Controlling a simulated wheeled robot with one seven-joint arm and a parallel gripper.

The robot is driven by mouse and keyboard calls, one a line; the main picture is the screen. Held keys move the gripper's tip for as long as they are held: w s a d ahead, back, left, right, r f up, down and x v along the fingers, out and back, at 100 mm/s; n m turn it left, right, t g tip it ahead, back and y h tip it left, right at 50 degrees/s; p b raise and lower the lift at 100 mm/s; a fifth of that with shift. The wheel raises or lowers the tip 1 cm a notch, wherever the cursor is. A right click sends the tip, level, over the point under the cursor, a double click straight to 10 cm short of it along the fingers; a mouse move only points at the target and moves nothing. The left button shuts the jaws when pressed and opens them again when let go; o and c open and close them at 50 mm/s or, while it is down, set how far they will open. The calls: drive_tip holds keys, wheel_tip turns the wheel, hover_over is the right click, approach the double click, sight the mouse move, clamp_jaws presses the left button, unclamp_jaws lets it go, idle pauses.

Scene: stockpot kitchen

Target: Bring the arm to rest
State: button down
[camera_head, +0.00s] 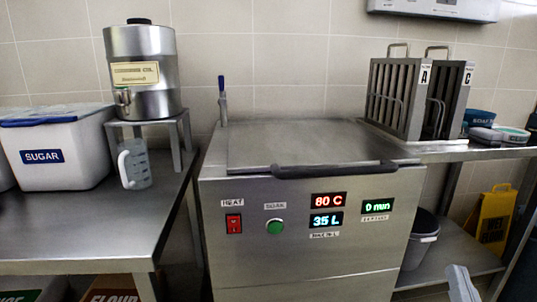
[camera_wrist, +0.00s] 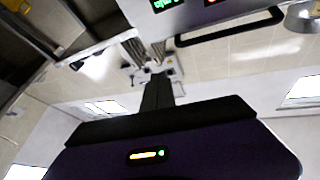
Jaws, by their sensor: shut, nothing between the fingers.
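My gripper (camera_wrist: 157,80) shows in the wrist view as a dark, narrow pair of fingers held together, with nothing between them. Its broad dark body with a small lit strip fills the bottom of that view. The wrist picture is upside down, with the ceiling lights low in it. The fingers appear clear of any surface, in front of the tiled wall. My gripper does not show clearly in the head view.
The steel cooker (camera_head: 310,235) stands in the middle with its lid (camera_head: 290,145) down. A sugar bin (camera_head: 60,160), urn (camera_head: 140,75) and jug (camera_head: 133,165) are left. Racks (camera_head: 395,95) stand on the right shelf. A yellow floor sign (camera_head: 494,220) and grey bin (camera_head: 418,240) are below.

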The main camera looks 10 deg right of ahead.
drive_tip(key=s+a+f+n+g+y, duration=0.2)
drive_tip(key=s+a+f, duration=0.2)
drive_tip(key=s+f, duration=0.4)
drive_tip(key=s+a+f+n+g+y, duration=0.25)
drive_tip(key=s+a+f, duration=0.25)
drive_tip(key=s, duration=0.5)
drive_tip(key=s+a+f+n+g+y, duration=0.2)
drive_tip(key=s+a+f+y, duration=0.15)
drive_tip(key=s+f, duration=0.45)
wheel_tip(320, 180, up, 32)
drive_tip(key=h+p, duration=0.1)
drive_tip(key=p, duration=3)
drive_tip(key=shift+s+a+r, duration=0.15)
drive_tip(key=shift+r, duration=0.1)
drive_tip(key=shift+m, duration=0.25)
